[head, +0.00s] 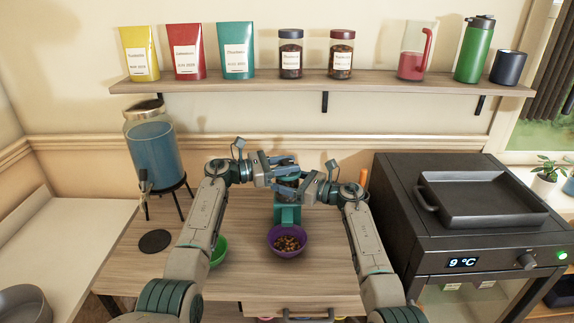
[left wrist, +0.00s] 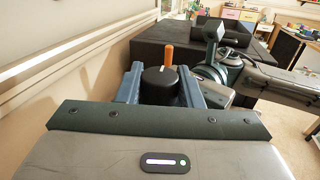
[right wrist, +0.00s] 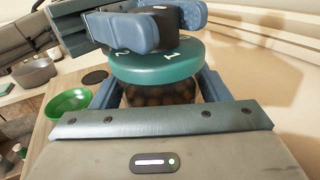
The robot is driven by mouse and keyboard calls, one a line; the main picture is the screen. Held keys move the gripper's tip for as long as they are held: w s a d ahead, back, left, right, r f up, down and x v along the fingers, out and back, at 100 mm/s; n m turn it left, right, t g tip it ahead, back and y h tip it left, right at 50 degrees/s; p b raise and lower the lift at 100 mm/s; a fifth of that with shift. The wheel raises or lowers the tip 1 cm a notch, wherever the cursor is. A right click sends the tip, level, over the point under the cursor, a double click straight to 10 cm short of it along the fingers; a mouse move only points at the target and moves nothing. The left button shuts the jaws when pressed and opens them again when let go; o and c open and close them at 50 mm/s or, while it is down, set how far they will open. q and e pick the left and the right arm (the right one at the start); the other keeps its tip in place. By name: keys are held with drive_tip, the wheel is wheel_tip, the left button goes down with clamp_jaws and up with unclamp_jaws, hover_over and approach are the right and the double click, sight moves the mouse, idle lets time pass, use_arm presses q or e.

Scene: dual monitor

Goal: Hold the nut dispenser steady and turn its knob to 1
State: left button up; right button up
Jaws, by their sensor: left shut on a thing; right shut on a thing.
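The nut dispenser has a teal base (head: 288,215) and a clear body of nuts (right wrist: 160,94) under a round green lid (right wrist: 155,62) in the right wrist view. A white 1 is on the lid's near right; another mark at its left is partly hidden. My left gripper (head: 283,173) is shut on the black knob (left wrist: 160,86) above the lid. A small white mark shows on the knob's far edge in the left wrist view; which number it faces cannot be told. My right gripper (head: 305,190) is shut around the body below the lid.
A purple bowl of nuts (head: 287,247) stands at the dispenser's front. A green bowl (head: 217,252) is partly behind my left arm. A blue drink dispenser (head: 153,150) stands left, a black oven (head: 465,205) right. An orange upright thing (head: 363,177) stands near my right wrist.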

use_arm(q)
drive_tip(key=shift+f+m+g, duration=0.1)
drive_tip(key=shift+m+g, duration=0.3)
drive_tip(key=shift+g, duration=0.4)
use_arm(e)
drive_tip(key=shift+a, duration=0.1)
use_arm(q)
drive_tip(key=o, duration=1)
drive_tip(key=shift+c, duration=0.2)
drive_tip(key=s+a, duration=0.2)
drive_tip(key=a, duration=1)
drive_tip(key=shift+s, duration=0.15)
drive_tip(key=shift+d, duration=0.1)
use_arm(e)
drive_tip(key=o, duration=1.7)
drive_tip(key=shift+o, duration=0.2)
